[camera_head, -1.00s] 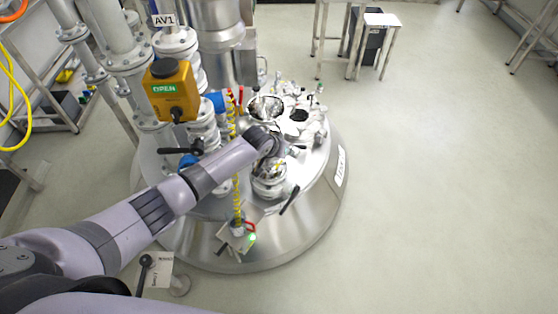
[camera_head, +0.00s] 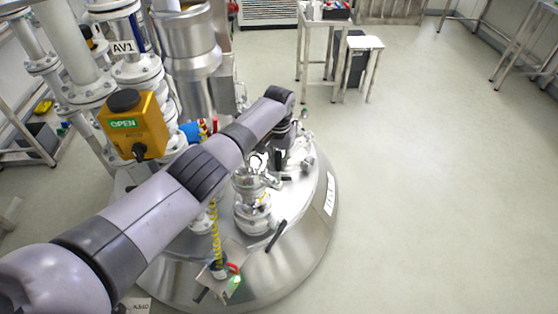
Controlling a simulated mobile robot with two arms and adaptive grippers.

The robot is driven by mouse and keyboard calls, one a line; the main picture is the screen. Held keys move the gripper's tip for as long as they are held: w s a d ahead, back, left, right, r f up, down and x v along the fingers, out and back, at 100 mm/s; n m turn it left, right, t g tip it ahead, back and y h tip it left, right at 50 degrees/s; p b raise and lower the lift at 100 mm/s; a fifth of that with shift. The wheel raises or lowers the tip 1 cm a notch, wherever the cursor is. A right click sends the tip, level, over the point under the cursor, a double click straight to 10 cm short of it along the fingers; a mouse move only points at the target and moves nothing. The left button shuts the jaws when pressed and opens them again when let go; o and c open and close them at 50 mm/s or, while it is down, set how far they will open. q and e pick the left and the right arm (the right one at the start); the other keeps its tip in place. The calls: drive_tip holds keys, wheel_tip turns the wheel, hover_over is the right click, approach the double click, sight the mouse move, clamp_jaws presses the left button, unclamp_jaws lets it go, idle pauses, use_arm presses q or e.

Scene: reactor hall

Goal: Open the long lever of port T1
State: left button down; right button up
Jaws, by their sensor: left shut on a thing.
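The round steel vessel top (camera_head: 318,235) carries several ports with clamps and black levers. My left arm reaches over it, with its wrist bent down at the far side of the ports. My left gripper (camera_head: 280,167) is small and partly hidden below the wrist. It looks shut on a short visible piece of black lever (camera_head: 286,179). I cannot read a T1 label, so I cannot tell which port this is. Another long black lever (camera_head: 276,236) sticks out at the near port (camera_head: 253,212), apart from the gripper. My right gripper is not in view.
A yellow actuator (camera_head: 133,125) marked OPEN and steel pipes with the AV1 label (camera_head: 123,47) stand left of the ports. A yellow-striped hose (camera_head: 214,218) runs down to a small box with a green light (camera_head: 235,283). The floor at right is clear.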

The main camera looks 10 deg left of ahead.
use_arm(q)
drive_tip(key=shift+w+d+r, duration=0.1)
drive_tip(key=shift+w, duration=0.2)
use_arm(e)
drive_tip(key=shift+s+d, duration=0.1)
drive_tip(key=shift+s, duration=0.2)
use_arm(q)
drive_tip(key=c, duration=1.6)
unclamp_jaws()
drive_tip(key=shift+o, duration=0.4)
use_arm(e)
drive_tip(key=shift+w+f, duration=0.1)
use_arm(q)
wheel_tip(320, 180, up, 12)
drive_tip(key=shift+w+f, duration=0.15)
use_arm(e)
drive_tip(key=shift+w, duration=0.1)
use_arm(q)
drive_tip(key=shift+f, duration=0.1)
